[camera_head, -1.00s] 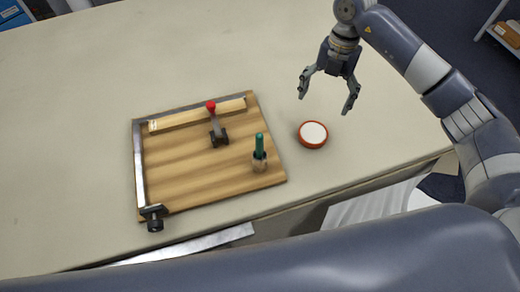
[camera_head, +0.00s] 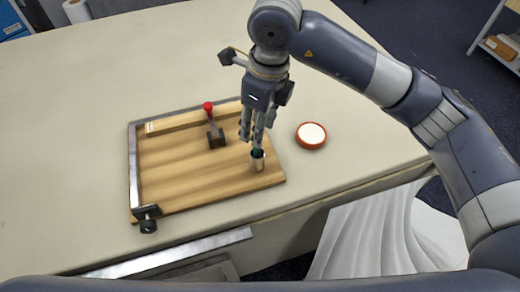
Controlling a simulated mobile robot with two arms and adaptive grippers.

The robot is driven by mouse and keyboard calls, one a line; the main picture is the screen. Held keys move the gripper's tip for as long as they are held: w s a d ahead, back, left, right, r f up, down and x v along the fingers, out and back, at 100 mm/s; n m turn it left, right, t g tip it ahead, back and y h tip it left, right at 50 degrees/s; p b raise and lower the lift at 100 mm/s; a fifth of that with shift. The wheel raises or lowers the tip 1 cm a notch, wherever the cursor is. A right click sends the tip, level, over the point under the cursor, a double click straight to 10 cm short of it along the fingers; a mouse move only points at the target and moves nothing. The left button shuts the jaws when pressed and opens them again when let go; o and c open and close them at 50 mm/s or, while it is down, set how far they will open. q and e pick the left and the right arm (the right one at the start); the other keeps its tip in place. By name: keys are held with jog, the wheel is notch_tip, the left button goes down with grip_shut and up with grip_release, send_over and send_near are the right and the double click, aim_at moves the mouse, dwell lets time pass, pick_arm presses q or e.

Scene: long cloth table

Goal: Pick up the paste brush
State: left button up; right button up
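The paste brush (camera_head: 257,153) stands upright in a small metal cup (camera_head: 257,163) on the wooden board. Only a bit of its green handle shows just above the cup; the rest is hidden by my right gripper. My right gripper (camera_head: 252,140) points down over the cup, with its fingers at the handle. The fingers look close together, but I cannot tell whether they are shut on the handle or still apart around it. My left gripper is not in view.
The wooden board (camera_head: 190,180) has metal edging, a red-knobbed lever clamp (camera_head: 215,135) and a black knob (camera_head: 148,220) at its front left corner. A round orange-rimmed dish with a white top (camera_head: 311,135) lies right of the board. The cloth table (camera_head: 70,110) is clear at left.

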aim_at(257, 150)
notch_tip(257, 150, down, 2)
jog(key=shift+a, duration=0.1)
jog(key=shift+w+f+p, duration=0.2)
jog(key=shift+f+p, duration=0.3)
jog(key=shift+p, duration=0.1)
jog(key=f+p, duration=0.1)
jog(key=f, duration=0.2)
jog(key=shift+w+a+f+p, duration=0.2)
jog(key=shift+w+f+p, duration=0.05)
jog(key=shift+w+p, duration=0.1)
jog(key=shift+f, duration=0.45)
grip_shut()
